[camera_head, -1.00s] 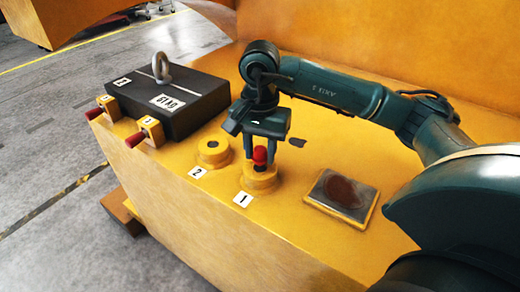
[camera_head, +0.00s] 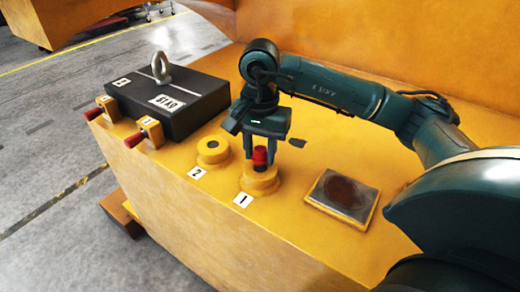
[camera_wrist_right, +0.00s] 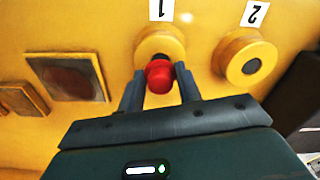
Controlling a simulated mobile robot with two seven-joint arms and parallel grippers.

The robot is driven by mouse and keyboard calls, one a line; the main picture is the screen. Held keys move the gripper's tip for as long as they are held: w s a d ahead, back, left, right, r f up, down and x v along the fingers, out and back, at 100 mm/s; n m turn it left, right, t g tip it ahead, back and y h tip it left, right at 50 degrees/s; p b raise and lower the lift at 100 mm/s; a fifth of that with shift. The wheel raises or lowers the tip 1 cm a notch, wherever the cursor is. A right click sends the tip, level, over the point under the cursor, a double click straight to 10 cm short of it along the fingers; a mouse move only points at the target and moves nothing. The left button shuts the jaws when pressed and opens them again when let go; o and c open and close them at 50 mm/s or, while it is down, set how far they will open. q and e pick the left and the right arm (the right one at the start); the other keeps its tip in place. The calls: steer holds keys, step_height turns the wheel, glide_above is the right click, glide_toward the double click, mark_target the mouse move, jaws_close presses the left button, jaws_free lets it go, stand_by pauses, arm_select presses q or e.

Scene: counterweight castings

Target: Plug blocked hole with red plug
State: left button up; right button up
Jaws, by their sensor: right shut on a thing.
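The red plug (camera_head: 260,157) is between the fingers of my right gripper (camera_head: 261,158), which is shut on it. The plug is upright over the yellow round boss by label 1 (camera_head: 261,182), its lower end at the boss's hole. I cannot tell how deep it sits. In the right wrist view the red plug (camera_wrist_right: 159,76) is between the fingertips (camera_wrist_right: 160,85), in front of boss 1 (camera_wrist_right: 150,46), with a dark patch beside it. Boss 2 (camera_head: 212,152) has a dark centre and nothing standing in it. My left gripper is out of view.
A dark block (camera_head: 172,98) with an eye ring and a label stands at the left. Two small yellow brackets with red handles (camera_head: 134,139) are in front of it. A framed dark panel (camera_head: 343,192) lies to the right. A yellow wall rises behind.

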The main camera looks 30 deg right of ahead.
arm_select(q)
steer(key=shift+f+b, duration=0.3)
steer(key=shift+b, duration=0.1)
arm_select(e)
steer(key=shift+f, duration=0.15)
stand_by(0.4)
arm_select(q)
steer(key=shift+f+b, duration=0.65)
steer(key=shift+b, duration=0.5)
arm_select(e)
steer(key=shift+f, duration=1.1)
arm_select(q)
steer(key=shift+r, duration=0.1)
arm_select(e)
steer(key=o, duration=1)
steer(key=shift+o, duration=0.2)
